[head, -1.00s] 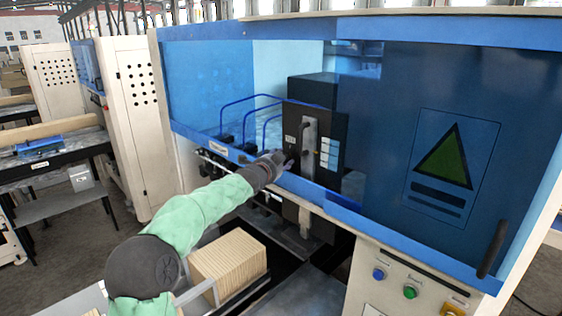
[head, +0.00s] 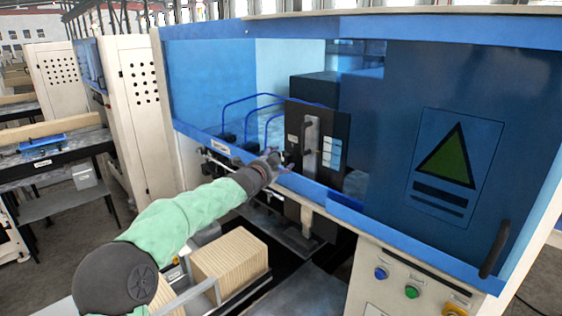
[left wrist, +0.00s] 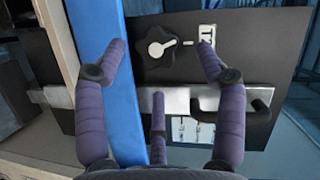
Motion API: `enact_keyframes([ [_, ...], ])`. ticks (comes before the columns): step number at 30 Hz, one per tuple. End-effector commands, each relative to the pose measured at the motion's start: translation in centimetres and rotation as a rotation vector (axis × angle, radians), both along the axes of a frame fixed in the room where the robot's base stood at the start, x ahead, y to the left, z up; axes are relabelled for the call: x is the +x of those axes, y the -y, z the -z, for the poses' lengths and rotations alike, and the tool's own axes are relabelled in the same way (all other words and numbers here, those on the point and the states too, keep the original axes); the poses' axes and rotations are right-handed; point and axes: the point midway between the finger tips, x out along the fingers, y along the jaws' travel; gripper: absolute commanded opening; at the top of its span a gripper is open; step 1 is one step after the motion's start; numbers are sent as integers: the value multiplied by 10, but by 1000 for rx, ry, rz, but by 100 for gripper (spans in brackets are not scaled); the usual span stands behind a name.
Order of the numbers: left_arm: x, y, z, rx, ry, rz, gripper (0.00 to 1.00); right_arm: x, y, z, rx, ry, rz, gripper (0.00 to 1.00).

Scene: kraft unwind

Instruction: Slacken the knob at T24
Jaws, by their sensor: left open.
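In the left wrist view a black lobed knob (left wrist: 142,58) with a white pointer sits on a dark panel (left wrist: 260,50). The pointer aims right, toward a white dash and a partly hidden label (left wrist: 209,31) reading "T2". My left gripper (left wrist: 160,47) is open, with one finger left of the knob and one right of it, over the label's edge. A third finger shows below. The fingers look apart from the knob, and nothing is held. In the head view my left gripper (head: 273,161) is at the panel's left side and hides the knob. My right gripper is not in view.
A metal bar with a black handle (left wrist: 258,106) crosses the panel below the knob. A tinted door (head: 395,120) stands to the right.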

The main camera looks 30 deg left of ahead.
Motion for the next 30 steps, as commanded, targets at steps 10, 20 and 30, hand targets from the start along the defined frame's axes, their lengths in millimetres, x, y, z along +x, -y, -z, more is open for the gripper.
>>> enact_keyframes([
  [10,-31,0,-6,0,5,-2,71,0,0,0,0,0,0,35],
  [20,-37,0,-6,1,4,0,71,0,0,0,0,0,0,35],
  [30,-42,-28,7,-73,-25,-78,72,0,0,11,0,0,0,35],
])
